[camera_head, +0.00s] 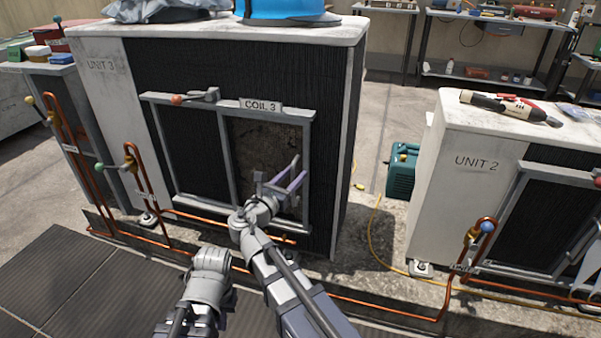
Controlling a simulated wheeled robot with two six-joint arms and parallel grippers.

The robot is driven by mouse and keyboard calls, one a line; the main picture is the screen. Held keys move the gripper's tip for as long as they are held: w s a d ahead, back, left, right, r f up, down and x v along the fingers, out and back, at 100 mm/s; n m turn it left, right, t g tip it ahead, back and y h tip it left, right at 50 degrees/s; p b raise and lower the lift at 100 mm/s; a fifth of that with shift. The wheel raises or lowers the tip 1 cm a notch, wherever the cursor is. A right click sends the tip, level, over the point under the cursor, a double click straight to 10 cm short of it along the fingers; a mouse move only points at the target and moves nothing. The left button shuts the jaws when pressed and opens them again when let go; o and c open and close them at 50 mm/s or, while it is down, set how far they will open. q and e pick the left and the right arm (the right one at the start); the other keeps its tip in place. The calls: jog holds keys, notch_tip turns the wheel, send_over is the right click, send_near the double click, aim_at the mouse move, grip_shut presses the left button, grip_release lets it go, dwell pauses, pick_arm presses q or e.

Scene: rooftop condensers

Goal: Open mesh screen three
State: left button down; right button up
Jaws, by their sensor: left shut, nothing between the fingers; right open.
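Unit 3 (103,100) carries a grey frame labelled COIL 3 (261,105). Dark mesh (188,150) fills the frame's left part, and a brownish, rough coil surface (268,138) shows in its right part. A grey upright bar (224,150) stands between them. A latch-like lever with an orange knob (177,99) lies on the top rail. My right gripper (293,175) is open in front of the lower right of the frame, its two fingers near the right side rail; contact cannot be told. My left arm shows at the bottom, but its fingers do not show.
Copper pipes (385,311) run low along the front of the units. Unit 2 (440,190) stands to the right, with a tool on top. A green case (402,170) and a yellow cable (374,235) lie between the units. Dark floor mats (60,280) are clear at lower left.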

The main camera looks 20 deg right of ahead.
grip_shut()
dwell(0.3)
dwell(1.1)
